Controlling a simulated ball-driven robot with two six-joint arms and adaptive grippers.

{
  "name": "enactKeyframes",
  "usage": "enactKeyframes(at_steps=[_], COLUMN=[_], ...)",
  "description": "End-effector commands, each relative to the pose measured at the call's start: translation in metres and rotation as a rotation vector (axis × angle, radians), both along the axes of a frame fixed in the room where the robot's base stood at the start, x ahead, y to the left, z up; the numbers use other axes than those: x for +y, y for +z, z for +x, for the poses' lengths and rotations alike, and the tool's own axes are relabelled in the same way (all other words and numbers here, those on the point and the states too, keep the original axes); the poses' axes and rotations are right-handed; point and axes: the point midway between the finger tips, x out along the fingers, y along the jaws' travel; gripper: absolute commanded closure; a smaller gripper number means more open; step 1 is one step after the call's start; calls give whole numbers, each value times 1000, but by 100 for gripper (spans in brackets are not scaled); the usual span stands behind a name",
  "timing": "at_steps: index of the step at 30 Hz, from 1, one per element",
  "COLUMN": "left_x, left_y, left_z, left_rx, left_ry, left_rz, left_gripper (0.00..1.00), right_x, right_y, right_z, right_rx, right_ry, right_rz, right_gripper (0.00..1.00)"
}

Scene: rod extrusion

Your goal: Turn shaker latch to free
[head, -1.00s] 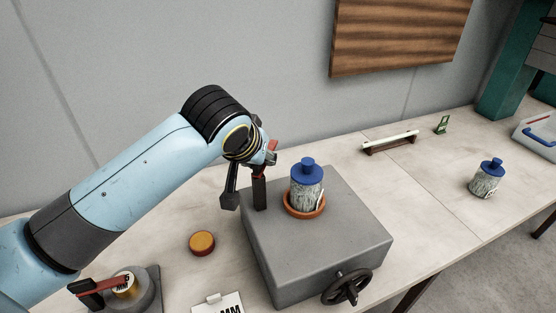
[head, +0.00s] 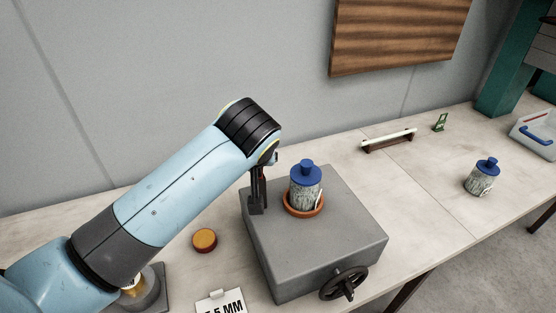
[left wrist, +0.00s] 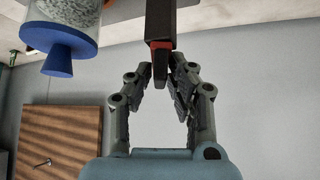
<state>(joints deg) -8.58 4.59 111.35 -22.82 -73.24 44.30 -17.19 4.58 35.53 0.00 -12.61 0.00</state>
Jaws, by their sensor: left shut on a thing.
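The shaker is a grey box (head: 320,250) with a black handwheel (head: 344,283) on its front. A speckled jar with a blue lid (head: 306,172) stands upright in an orange ring (head: 304,209) on its top. The shaker latch, a dark upright bar with a red band, shows in the left wrist view (left wrist: 160,25). My left gripper (head: 259,200) is at the shaker's back left corner, left of the jar, and hides most of the latch in the head view. In the left wrist view its fingers (left wrist: 167,78) close around the latch's end. My right gripper is not in view.
An orange-topped disc (head: 204,240) and a white label card (head: 220,302) lie left of the shaker. A second blue-lidded jar (head: 482,178) stands far right. A white rod lies on a rack (head: 388,141) behind. The bench between shaker and second jar is clear.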

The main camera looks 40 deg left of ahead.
Motion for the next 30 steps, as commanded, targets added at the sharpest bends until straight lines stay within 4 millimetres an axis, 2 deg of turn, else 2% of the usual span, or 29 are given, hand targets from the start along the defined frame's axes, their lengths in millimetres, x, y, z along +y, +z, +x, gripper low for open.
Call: enactKeyframes(at_steps=[8, 15, 24, 27, 28, 30], left_x=[0, 1, 2, 2, 3, 3], left_y=[-1, 0, 0, 1, -1, -1], left_z=[-1, -2, -2, -3, -4, -4], left_rx=[2, 3, 0, 1, 3, 1], left_ry=[9, 162, 192, 287, 294, 289], left_rz=[-1, -2, -1, -1, -1, 0], left_gripper=[100, 100, 100, 100, 79, 70], right_x=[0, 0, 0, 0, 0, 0], right_y=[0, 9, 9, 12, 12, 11], right_z=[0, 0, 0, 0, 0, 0], right_rx=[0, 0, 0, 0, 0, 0], right_ry=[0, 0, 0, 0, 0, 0], right_rz=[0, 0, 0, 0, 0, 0], right_gripper=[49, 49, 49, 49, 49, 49])
